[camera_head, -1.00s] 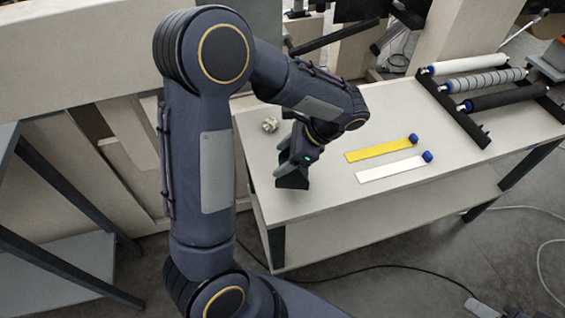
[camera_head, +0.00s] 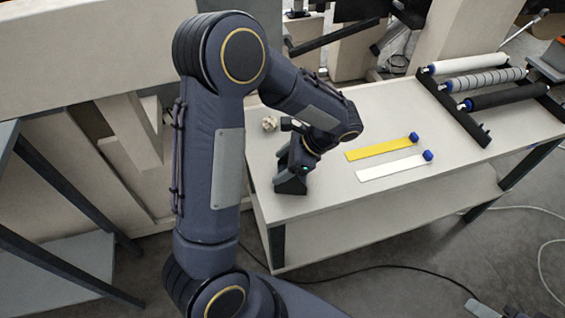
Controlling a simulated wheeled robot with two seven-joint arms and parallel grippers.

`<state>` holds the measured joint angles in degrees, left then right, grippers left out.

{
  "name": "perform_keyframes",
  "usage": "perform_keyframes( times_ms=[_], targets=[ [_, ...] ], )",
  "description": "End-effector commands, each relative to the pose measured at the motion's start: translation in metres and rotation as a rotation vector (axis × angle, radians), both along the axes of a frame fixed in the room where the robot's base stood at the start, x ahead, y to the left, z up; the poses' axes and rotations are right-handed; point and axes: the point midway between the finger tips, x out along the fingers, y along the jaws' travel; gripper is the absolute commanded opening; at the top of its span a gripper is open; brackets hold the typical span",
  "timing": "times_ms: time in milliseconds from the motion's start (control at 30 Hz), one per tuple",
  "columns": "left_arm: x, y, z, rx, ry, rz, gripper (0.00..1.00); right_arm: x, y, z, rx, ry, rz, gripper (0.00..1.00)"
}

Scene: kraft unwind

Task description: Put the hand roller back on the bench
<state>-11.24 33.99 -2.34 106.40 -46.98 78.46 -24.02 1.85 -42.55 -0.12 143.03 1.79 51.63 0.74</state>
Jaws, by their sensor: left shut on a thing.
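The bench (camera_head: 385,112) has a pale top and stands on the right half of the view. My left gripper (camera_head: 290,184) is over its left end, near the front edge, pointing down. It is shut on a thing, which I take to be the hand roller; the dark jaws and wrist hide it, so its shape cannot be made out. I cannot tell whether it touches the bench top. My right gripper is not in view.
A crumpled pale lump (camera_head: 269,124) lies behind my gripper. A yellow strip (camera_head: 378,150) and a white strip (camera_head: 392,168), each with a blue end piece, lie to the right. A rack (camera_head: 448,112) holds three rollers farther right. The bench middle behind the strips is clear.

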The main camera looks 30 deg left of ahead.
Motion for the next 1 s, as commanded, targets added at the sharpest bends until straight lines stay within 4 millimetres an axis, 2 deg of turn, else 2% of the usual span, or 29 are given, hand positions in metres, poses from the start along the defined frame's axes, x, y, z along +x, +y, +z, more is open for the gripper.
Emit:
perform_keyframes(
  times_ms=[33, 67, 200, 467, 567, 667, 1000],
  targets=[
    [-0.005, -0.001, -0.008, -0.008, 0.016, 0.001, 0.11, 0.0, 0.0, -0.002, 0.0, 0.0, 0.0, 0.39],
    [-0.005, -0.001, -0.009, -0.009, 0.018, 0.001, 0.68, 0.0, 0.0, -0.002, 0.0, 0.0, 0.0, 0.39],
    [-0.005, -0.001, -0.009, -0.007, 0.016, 0.001, 0.86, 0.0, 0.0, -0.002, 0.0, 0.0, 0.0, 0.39],
    [-0.003, -0.001, -0.005, -0.006, 0.012, 0.0, 0.87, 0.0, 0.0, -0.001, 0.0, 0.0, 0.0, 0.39],
    [-0.003, -0.001, 0.001, -0.006, 0.01, 0.0, 0.87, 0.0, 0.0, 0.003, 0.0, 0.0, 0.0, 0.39],
    [-0.001, -0.004, 0.013, -0.007, 0.007, -0.001, 0.87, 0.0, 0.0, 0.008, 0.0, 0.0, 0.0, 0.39],
    [0.02, -0.045, 0.071, -0.007, 0.006, -0.003, 0.87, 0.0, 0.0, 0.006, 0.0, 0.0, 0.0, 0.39]
  ],
)
